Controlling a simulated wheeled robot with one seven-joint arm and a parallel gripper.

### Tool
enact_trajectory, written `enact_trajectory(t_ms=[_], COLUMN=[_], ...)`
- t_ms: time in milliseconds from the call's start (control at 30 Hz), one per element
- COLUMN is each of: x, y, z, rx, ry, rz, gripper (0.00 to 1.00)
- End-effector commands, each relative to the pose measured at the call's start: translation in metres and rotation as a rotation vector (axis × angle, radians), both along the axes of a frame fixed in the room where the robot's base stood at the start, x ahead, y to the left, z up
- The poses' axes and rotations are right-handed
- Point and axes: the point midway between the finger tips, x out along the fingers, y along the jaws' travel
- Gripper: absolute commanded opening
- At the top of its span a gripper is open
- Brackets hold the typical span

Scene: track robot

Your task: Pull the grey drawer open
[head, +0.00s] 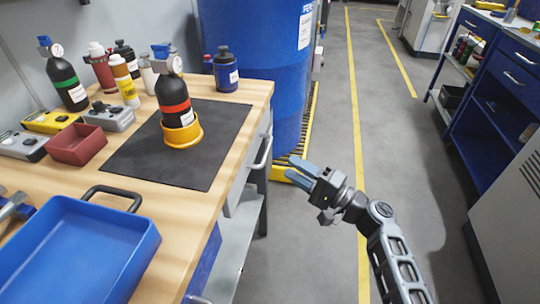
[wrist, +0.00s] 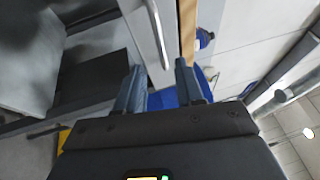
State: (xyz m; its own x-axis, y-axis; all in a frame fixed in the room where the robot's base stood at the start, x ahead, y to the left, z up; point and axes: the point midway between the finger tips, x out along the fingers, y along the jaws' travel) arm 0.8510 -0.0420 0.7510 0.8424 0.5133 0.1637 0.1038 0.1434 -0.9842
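The grey drawer (head: 246,168) sits under the wooden top of the workbench, on its right side, and looks shut. Its grey bar handle (head: 263,153) stands out from the front. My gripper (head: 292,168) is open and empty, a little to the right of the handle and apart from it, fingers pointing toward the bench. In the wrist view the drawer front (wrist: 140,20) and the handle (wrist: 159,36) are ahead of my gripper (wrist: 158,68). The handle's near end appears between the two fingertips in the picture.
The workbench top (head: 240,88) holds a black mat (head: 130,160), bottles, a yellow ring (head: 183,135) and a blue tray (head: 75,245). A blue drum (head: 255,60) stands behind the bench. A blue bench (head: 500,110) is at right. The grey floor between is clear.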

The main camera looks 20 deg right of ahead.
Motion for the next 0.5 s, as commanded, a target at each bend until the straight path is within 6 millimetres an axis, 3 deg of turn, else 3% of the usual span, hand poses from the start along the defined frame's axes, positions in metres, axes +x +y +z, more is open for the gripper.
enact_trajectory(t_ms=[500], x=[0.054], y=[0.033], z=[0.012], rx=[0.009], ry=[-0.002], rz=[-0.002], gripper=[0.37])
